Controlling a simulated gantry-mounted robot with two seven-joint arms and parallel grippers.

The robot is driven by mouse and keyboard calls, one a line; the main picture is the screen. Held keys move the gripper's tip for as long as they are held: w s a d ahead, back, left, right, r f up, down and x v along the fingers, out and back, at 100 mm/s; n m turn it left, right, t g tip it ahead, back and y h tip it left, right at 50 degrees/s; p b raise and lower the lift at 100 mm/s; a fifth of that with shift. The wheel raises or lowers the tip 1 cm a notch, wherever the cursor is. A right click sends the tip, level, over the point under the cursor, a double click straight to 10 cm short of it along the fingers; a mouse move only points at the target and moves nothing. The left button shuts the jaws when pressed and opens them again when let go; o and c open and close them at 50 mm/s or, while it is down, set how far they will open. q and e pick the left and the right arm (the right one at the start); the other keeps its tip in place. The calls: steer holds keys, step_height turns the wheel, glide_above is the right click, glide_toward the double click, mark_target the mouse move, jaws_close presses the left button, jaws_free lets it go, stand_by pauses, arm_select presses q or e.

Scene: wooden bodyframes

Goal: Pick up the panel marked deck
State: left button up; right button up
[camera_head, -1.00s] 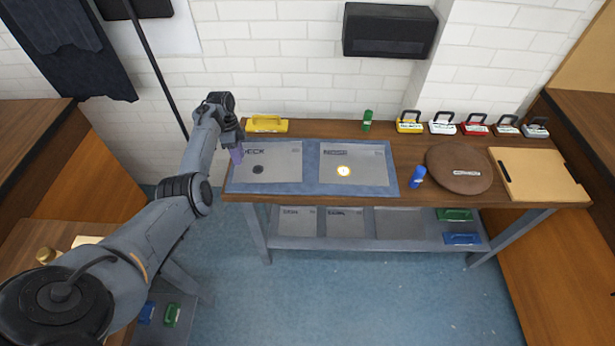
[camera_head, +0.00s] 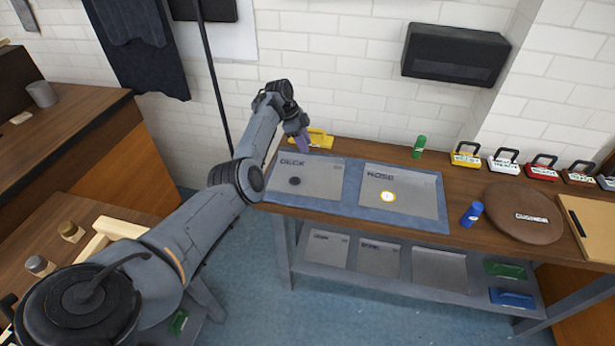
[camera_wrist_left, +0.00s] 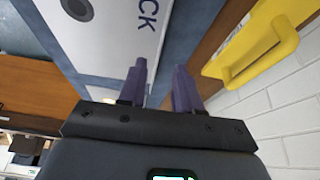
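The panel marked deck (camera_head: 318,178) is a flat grey sheet with a dark round disc on it. It lies on a blue mat (camera_head: 349,207) at the left end of the bench, and part of it shows in the left wrist view (camera_wrist_left: 115,45). My left gripper (camera_head: 303,142) has purple fingers and hangs near the panel's back edge, close to a yellow handled tool (camera_head: 322,138). In the left wrist view its fingers (camera_wrist_left: 160,68) are apart and nothing shows between them. My right gripper is not in view.
A second panel marked nose (camera_head: 410,183), with a yellow-rimmed disc, lies right of deck. Several panels lie on the lower shelf (camera_head: 390,277).

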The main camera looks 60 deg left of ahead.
mark_target(307, 174)
arm_select(q)
steer(key=shift+b+x, duration=0.95)
steer(key=shift+x, duration=1.7)
steer(key=shift+s, duration=0.1)
jaws_close()
steer(key=shift+f, duration=0.1)
